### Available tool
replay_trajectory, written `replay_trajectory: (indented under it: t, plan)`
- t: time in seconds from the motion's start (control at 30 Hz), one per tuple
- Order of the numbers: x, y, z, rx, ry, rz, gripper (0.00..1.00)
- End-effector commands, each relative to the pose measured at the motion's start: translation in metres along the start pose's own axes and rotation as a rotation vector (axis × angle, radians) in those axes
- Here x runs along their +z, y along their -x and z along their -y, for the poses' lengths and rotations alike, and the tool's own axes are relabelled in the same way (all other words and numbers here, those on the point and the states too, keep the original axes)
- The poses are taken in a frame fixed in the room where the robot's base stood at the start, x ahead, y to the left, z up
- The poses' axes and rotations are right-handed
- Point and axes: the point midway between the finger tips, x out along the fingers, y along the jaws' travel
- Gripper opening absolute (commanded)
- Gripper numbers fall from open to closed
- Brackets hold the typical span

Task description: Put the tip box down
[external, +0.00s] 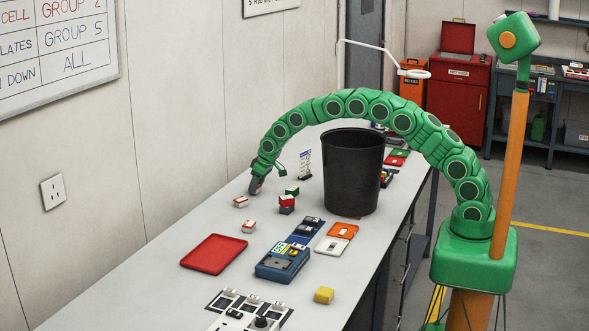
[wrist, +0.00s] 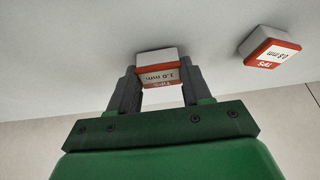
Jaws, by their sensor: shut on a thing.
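In the wrist view, my gripper (wrist: 160,88) is shut on a white and red tip box (wrist: 158,66) marked 1.0 mm, which sits between its two grey fingers. In the external view, my gripper (external: 255,188) points down close over the far left part of the bench (external: 150,278). A second white and red tip box (wrist: 269,50), marked 0.8 mm, stands apart to the right in the wrist view.
A black bin (external: 352,172) is to the right, under my arched arm.

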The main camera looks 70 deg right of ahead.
Motion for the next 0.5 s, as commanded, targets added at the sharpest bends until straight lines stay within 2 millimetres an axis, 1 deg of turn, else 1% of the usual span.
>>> replay_trajectory:
  t: [0.4,0.43,0.5]
  plan:
    - [0.0023,-0.0051,0.0,0.0,0.0,0.001,0.12]
    - [0.0022,-0.005,0.0,0.0,0.0,0.0,0.51]
    - [0.0023,-0.0049,-0.0001,0.0,0.0,0.001,0.62]
